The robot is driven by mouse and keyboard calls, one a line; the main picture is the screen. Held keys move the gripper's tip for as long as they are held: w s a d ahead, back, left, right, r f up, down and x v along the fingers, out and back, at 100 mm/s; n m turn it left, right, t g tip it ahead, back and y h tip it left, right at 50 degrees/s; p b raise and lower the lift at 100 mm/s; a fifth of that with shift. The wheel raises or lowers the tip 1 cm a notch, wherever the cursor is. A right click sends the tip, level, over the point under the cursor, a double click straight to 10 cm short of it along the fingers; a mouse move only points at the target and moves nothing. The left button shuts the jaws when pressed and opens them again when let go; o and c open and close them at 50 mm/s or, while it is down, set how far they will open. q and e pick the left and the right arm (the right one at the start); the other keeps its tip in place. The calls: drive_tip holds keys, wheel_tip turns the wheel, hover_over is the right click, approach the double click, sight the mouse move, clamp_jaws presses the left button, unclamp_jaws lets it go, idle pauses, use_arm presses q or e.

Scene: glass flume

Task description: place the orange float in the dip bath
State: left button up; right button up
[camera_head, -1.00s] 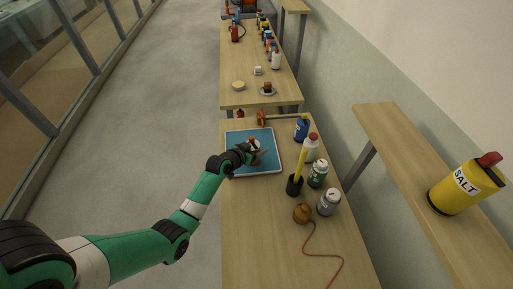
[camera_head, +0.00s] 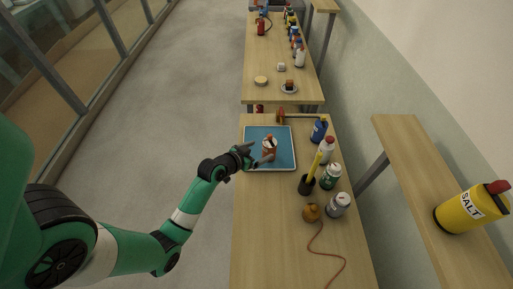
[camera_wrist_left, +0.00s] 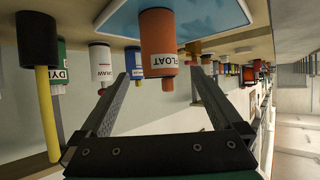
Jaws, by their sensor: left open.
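The orange float (camera_head: 269,147) stands upright inside the blue dip bath with a pale rim (camera_head: 282,169). In the left wrist view, which is upside down, the float (camera_wrist_left: 157,30) shows its FLOAT label and rests on the blue floor of the bath (camera_wrist_left: 215,14). My left gripper (camera_head: 262,155) is open at the left side of the bath, its fingers pointing toward the float. In the wrist view the open fingertips (camera_wrist_left: 160,82) lie to either side of the float, with gaps, and do not grip it. My right gripper is not in view.
Right of the bath stand a blue bottle (camera_head: 319,131), a white bottle (camera_head: 326,151), a green-labelled jar (camera_head: 331,177), a grey jar (camera_head: 339,205) and a black holder with a yellow stick (camera_head: 307,185). A brown round thing with a cord (camera_head: 312,212) lies nearer. The table's near left is clear.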

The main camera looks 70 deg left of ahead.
use_arm(q)
drive_tip(key=shift+v, duration=0.75)
drive_tip(key=shift+w+r, duration=0.1)
drive_tip(key=w+d+r+m+t, duration=0.1)
drive_tip(key=w+d+r+t, duration=0.25)
drive_tip(key=r, duration=0.65)
drive_tip(key=w+d+r+m+t+h, duration=0.1)
drive_tip(key=w+d+r+t, duration=0.15)
drive_tip(key=w+r, duration=0.45)
drive_tip(key=w+d+r+m+t, duration=0.2)
drive_tip(key=d+r, duration=0.2)
drive_tip(key=r, duration=0.8)
drive_tip(key=s+d+r+t+h, duration=0.2)
drive_tip(key=d+r, duration=0.4)
drive_tip(key=r, duration=0.4)
drive_tip(key=s+d+r+m+t+h, duration=0.1)
drive_tip(key=s+d+r+t, duration=0.3)
drive_tip(key=r, duration=0.6)
drive_tip(key=s+d+r+m+t+h, duration=0.1)
drive_tip(key=s+d+r+t+h, duration=0.1)
drive_tip(key=d+r, duration=0.6)
wheel_tip(320, 180, up, 2)
drive_tip(key=shift+s+d+r+t+h, duration=0.15)
drive_tip(key=shift+s+d+t+h, duration=0.25)
drive_tip(key=shift+s+h, duration=0.5)
